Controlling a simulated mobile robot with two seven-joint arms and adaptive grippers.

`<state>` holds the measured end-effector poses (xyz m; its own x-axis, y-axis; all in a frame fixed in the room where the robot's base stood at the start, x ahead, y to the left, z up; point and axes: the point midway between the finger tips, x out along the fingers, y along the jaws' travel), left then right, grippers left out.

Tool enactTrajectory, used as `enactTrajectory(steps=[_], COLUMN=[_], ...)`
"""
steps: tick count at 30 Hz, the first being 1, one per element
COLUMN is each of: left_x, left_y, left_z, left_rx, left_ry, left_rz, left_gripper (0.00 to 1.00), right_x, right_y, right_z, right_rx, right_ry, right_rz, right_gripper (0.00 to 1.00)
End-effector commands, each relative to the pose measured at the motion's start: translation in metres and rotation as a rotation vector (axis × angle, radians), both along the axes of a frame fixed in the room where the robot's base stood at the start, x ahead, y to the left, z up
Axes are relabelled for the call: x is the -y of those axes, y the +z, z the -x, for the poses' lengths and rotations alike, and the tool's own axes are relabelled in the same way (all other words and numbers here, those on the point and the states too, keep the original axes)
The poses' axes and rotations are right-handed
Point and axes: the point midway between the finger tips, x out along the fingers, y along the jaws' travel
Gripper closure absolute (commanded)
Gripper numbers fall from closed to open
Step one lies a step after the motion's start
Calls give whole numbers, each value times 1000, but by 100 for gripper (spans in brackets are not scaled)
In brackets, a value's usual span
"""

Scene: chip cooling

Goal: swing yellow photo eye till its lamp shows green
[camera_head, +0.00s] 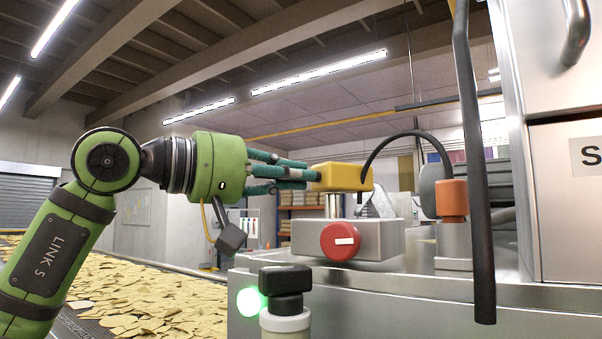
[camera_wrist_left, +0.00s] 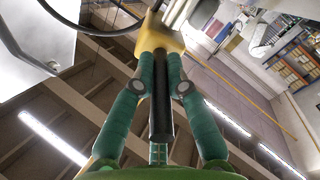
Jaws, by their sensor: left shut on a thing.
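The yellow photo eye (camera_head: 341,177) is a small box on a short metal post above a grey block (camera_head: 384,240), with a black cable arching from its right side. My left gripper (camera_head: 314,175), with green fingers, is shut on the photo eye's left end. In the left wrist view the fingertips (camera_wrist_left: 160,58) close on the yellow housing (camera_wrist_left: 152,36), hiding part of it. A round lamp (camera_head: 250,301) glows green on the metal housing below; I cannot tell whether it belongs to the photo eye. No lamp shows on the yellow box itself.
A red knob (camera_head: 340,241) is on the grey block's front. A black-capped post (camera_head: 285,280) stands in front. A bed of chips (camera_head: 150,300) lies at lower left.

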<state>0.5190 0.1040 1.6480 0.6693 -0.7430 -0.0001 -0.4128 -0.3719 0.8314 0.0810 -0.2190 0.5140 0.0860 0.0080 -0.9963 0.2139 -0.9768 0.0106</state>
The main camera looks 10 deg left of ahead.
Motion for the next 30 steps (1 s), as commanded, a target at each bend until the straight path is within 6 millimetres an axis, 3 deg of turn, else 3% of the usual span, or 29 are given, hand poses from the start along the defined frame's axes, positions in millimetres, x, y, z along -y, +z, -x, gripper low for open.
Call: enactTrajectory(steps=[2, 3, 4, 5, 17, 30], left_x=[0, 0, 0, 0, -4, -66], left_y=[2, 2, 2, 2, 1, 1], left_z=[0, 0, 0, 0, 3, 59], left_rx=[4, 4, 4, 4, 2, 2], left_ry=[1, 1, 1, 0, 2, 4], left_rz=[3, 3, 3, 3, 2, 3], left_gripper=[100, 77, 65, 61, 61, 61], right_x=[0, 0, 0, 1, 8, 5], right_y=[0, 0, 0, 0, 0, 0], right_z=[-2, -3, -3, -3, -6, -4], right_rx=[3, 4, 5, 5, 10, 6], right_ry=[0, 0, 0, 0, -1, -1], right_rz=[0, 0, 0, 1, 9, 6], right_gripper=[100, 100, 100, 100, 100, 100])
